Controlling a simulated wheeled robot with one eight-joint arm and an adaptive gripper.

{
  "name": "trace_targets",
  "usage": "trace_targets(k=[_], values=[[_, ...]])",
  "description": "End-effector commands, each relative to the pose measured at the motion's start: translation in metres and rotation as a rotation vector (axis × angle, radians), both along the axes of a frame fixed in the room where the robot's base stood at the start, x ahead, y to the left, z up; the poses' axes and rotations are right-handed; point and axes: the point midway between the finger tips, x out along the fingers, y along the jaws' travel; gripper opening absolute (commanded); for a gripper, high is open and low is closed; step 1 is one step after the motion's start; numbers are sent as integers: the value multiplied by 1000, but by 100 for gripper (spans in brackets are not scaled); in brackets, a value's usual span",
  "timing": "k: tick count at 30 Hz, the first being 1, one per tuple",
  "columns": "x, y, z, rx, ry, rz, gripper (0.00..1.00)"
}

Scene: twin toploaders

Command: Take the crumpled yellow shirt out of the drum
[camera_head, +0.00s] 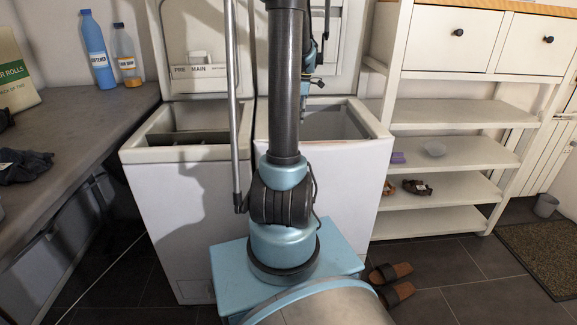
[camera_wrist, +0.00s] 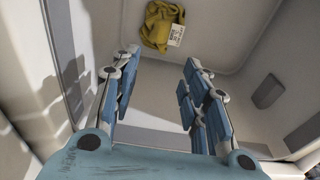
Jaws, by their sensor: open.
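The crumpled yellow shirt (camera_wrist: 160,24) shows at the top of the wrist view, lying on the pale floor of the drum (camera_wrist: 225,45). A white tag with dark print (camera_wrist: 176,35) is on its right side. My gripper (camera_wrist: 157,80) is open and empty, its blue fingers spread wide and pointing toward the drum's inside. The shirt is beyond the fingertips, apart from them. In the head view my gripper (camera_head: 311,82) hangs over the open right toploader (camera_head: 330,175), partly behind my arm. The shirt is hidden there by the machine's front wall.
The left toploader (camera_head: 180,215) is also open. A grey counter (camera_head: 85,125) at left carries a blue bottle (camera_head: 97,50), a smaller bottle (camera_head: 127,60) and dark cloth. White shelves (camera_head: 455,150) stand close at right. Sandals (camera_head: 391,285) lie on the floor. The drum walls surround my fingers.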

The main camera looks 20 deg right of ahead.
Motion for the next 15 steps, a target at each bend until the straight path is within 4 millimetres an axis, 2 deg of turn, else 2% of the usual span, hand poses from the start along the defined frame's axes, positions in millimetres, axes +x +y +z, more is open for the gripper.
trace_targets(k=[5, 15], values=[[2, -3, -17, -2, 0, 6, 42], [4, 3, -72, -1, 0, 4, 42]])
